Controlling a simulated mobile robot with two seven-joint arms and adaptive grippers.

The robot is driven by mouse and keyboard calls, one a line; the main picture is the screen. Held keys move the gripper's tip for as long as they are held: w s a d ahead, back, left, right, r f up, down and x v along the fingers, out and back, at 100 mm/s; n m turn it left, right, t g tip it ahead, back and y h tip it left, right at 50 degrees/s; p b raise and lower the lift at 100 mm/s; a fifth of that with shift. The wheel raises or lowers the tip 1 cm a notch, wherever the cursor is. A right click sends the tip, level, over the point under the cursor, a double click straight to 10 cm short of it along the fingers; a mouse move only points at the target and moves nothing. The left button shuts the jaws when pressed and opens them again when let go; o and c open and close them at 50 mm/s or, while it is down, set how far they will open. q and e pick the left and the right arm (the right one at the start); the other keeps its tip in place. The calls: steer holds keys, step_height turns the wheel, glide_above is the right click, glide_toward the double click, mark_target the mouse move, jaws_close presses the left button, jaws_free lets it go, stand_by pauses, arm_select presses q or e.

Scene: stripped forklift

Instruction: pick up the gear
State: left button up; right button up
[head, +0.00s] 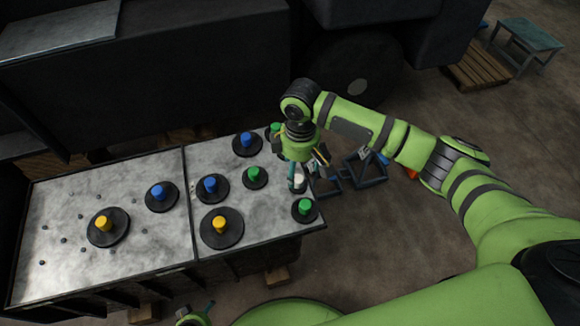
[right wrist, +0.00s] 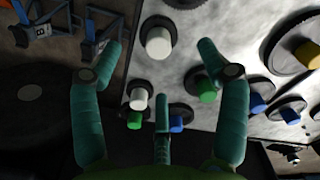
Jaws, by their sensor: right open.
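Several black round gears with coloured knobs stand on a grey metal table (head: 75,215). In the right wrist view, a white-knobbed gear (right wrist: 158,40) lies beyond the fingertips, between them in the picture. A smaller white-knobbed gear (right wrist: 140,98) and a green-knobbed gear (right wrist: 205,90) also show there. In the head view, green-knobbed gears (head: 255,177) (head: 305,210) stand beside my right gripper (head: 308,176), which hangs over the table's right edge, open and empty. It hides part of that edge. A small part of my left gripper (head: 200,312) shows at the bottom edge; its jaws are unclear.
Yellow-knobbed gears (head: 220,227) (head: 106,228) and blue-knobbed gears (head: 211,187) (head: 161,196) stand further left. Dark blue frames (head: 365,170) lie on the floor right of the table. A large dark machine (head: 190,75) stands behind it.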

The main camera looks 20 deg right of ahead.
mark_target(299, 179)
step_height(299, 179, down, 7)
steer(key=shift+d+r+b, duration=0.1)
steer(key=shift+r+b, duration=0.05)
steer(key=shift+b, duration=0.85)
steer(key=c, duration=1.2)
